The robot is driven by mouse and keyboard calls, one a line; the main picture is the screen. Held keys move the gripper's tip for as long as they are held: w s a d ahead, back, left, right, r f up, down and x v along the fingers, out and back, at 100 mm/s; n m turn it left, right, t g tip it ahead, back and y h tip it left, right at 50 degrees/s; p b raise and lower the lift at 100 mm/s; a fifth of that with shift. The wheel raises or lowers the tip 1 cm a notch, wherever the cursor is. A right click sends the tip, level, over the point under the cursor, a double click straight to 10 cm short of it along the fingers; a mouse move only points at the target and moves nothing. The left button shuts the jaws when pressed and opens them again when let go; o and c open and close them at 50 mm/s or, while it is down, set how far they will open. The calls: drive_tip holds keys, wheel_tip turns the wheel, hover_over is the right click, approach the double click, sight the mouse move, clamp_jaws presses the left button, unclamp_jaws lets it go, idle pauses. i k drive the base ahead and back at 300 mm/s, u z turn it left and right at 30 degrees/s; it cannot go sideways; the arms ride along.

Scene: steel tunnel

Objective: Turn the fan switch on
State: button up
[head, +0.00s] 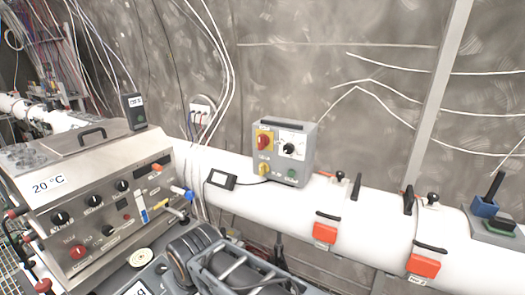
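A grey control box (285,152) stands on top of the white pipe near the middle of the head view. Its front carries a red knob on a yellow plate (265,141), a black rotary knob on a white dial plate (289,149), a yellow knob (263,169) and a green button (291,174). The labels are too small to read, so I cannot tell which control is the fan switch or how it is set. My gripper is not in view.
A steel panel machine (95,190) with knobs and a "20 °C" label fills the left. A small black display (221,179) sits left of the box. The white pipe (385,222) bears orange-tagged clamps.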

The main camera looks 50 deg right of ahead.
sight(264, 140)
drive_tip(key=z, duration=1.05)
drive_tip(key=k, duration=0.1)
drive_tip(key=z, duration=0.25)
drive_tip(key=i, duration=0.6)
drive_tip(key=u, duration=0.55)
